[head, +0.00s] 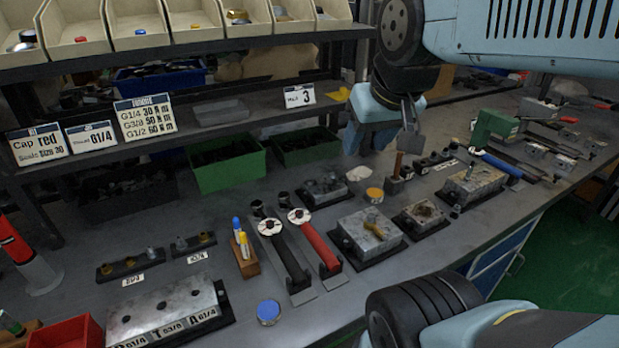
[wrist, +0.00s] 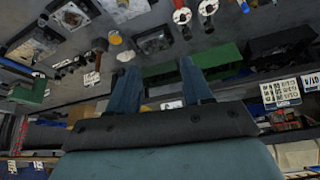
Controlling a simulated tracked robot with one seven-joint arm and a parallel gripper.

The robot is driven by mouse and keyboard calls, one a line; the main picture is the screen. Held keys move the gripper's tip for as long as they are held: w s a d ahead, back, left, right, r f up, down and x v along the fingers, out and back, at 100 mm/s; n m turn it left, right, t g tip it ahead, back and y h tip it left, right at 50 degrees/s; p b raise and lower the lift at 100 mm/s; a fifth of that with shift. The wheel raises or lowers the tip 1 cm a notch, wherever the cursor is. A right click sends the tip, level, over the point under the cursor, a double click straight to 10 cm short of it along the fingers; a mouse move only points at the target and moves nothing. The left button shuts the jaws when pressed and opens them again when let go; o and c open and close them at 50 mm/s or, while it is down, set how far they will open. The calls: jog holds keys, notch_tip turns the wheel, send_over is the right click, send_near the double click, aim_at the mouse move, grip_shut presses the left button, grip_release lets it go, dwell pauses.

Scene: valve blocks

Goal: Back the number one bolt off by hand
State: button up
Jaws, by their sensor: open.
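My gripper (head: 380,128) hangs above the back of the bench in the head view, with nothing held. In the wrist view its two blue fingers (wrist: 161,88) stand apart with a gap between them. Several grey metal blocks sit on dark plates: one with a brass-coloured piece on top (head: 358,236), a smaller one (head: 410,222), one further right with a small upright part (head: 487,182), and one at the back (head: 318,192). I cannot read a number one on any bolt, so I cannot tell which it is. My gripper touches none of these blocks.
A long stamped block (head: 165,308) lies front left. A wooden-handled tool (head: 397,165) stands below my gripper. Green bins (head: 228,176) and a shelf (head: 190,120) close off the back. A blue-topped cap (head: 268,309) lies near the front.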

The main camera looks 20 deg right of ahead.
jog(key=w+f+g, duration=0.1)
jog(key=w+f, duration=0.2)
jog(key=w, duration=0.4)
jog(key=w+f+g, duration=0.1)
jog(key=w+f, duration=0.1)
jog(key=w, duration=0.6)
jog(key=g, duration=0.2)
send_near(318, 190)
jog(key=f, duration=0.5)
jog(key=w+f, duration=0.1)
jog(key=f, duration=0.1)
jog(key=shift+a+f, duration=0.1)
jog(key=shift+f, duration=0.3)
jog(key=shift+c, duration=0.4)
grip_shut()
